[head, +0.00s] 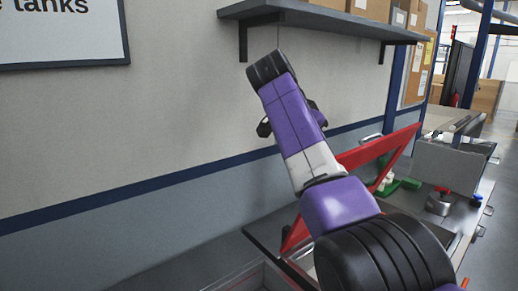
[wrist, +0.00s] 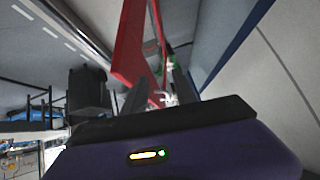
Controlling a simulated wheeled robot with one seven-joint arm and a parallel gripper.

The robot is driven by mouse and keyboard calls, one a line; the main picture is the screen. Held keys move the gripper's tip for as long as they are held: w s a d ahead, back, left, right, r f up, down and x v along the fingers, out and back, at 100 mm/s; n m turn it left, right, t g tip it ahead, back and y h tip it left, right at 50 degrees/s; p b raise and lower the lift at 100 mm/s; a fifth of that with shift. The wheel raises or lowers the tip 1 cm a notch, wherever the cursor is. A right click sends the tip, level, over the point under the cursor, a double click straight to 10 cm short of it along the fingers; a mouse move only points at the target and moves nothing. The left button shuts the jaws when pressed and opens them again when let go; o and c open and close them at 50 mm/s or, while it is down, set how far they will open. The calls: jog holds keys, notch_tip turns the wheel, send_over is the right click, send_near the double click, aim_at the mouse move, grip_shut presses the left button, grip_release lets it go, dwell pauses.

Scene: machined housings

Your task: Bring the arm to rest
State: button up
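My purple and white arm rises from the lower right of the head view and bends at a dark joint near the shelf. My gripper (wrist: 158,76) shows in the wrist view as two dark fingers standing apart, with nothing seen held between them. In the head view the gripper is mostly hidden behind my own arm. A red angled frame (head: 378,148) stands behind the arm; it also shows past the fingers in the wrist view (wrist: 130,50).
A wall shelf (head: 330,22) with cardboard boxes (head: 372,8) hangs above the arm. A grey bench (head: 190,270) runs along the wall. A metal part with a red top (head: 440,202) and a green item (head: 410,184) sit to the right.

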jog(key=w+a+r+n+t+y, duration=0.3)
jog(key=w+a+r+n+t, duration=0.2)
jog(key=w+a+n+t, duration=0.15)
jog(key=s+a+f+n+t+y, duration=0.1)
jog(key=s+f+n+t+y, duration=0.1)
jog(key=f, duration=0.6)
jog(key=s+a+f+n+t+y, duration=0.1)
jog(key=s+f+n+t+y, duration=0.15)
jog(key=f, duration=0.55)
jog(key=s+d+f+b, duration=0.2)
jog(key=s+f, duration=0.8)
jog(key=s+d+f+g, duration=0.1)
jog(key=s+d+f, duration=0.3)
jog(key=s, duration=1.4)
jog(key=s+d+f+g+h+b, duration=0.1)
jog(key=s+d+f, duration=0.3)
jog(key=s, duration=1.4)
jog(key=s+d+f+g+b, duration=0.1)
jog(key=s+d+f, duration=0.3)
jog(key=s, duration=1.4)
notch_tip(320, 180, down, 2)
jog(key=shift+s+d+f, duration=0.15)
jog(key=shift+s+d, duration=0.05)
jog(key=shift+d, duration=0.1)
